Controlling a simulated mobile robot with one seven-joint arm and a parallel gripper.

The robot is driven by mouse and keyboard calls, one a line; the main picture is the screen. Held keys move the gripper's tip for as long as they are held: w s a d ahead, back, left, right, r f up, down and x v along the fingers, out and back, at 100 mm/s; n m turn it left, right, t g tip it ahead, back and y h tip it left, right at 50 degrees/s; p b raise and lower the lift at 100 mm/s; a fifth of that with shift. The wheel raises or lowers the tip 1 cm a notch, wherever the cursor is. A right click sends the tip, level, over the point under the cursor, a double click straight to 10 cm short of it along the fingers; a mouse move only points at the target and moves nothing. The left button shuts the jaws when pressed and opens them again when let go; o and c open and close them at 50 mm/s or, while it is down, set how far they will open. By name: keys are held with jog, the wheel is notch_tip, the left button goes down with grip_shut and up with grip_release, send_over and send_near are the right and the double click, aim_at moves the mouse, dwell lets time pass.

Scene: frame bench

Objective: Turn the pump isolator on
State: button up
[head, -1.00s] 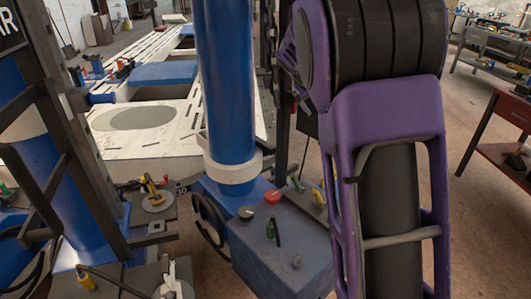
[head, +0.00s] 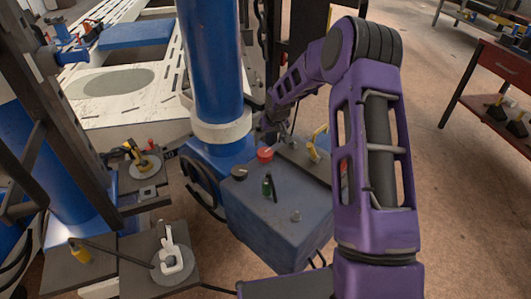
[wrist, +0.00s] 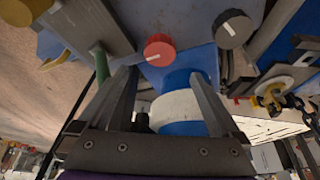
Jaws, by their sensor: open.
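A red rotary knob (head: 265,155) with a white pointer mark sits on the blue control box (head: 275,230); it also shows in the wrist view (wrist: 158,50). A black knob (head: 239,173) with a white mark is beside it, also in the wrist view (wrist: 233,28). No label is readable, so I cannot tell which is the pump isolator. My gripper (wrist: 161,75) is open and empty. Its fingertips are near the red knob, apparently apart from it, with a finger to each side below it. In the head view the gripper (head: 270,125) is small and dark, beside the blue column.
The blue column (head: 212,60) with a white collar (head: 222,131) rises directly behind the box. A yellow handle (head: 318,145) stands to the right. Open floor lies further right.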

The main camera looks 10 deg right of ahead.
aim_at(265, 152)
jog(key=b+x, duration=0.1)
jog(key=x, duration=0.9)
jog(key=shift+w+f, duration=0.1)
jog(key=shift+f, duration=0.05)
jog(key=c, duration=1.3)
jog(key=shift+a, duration=0.1)
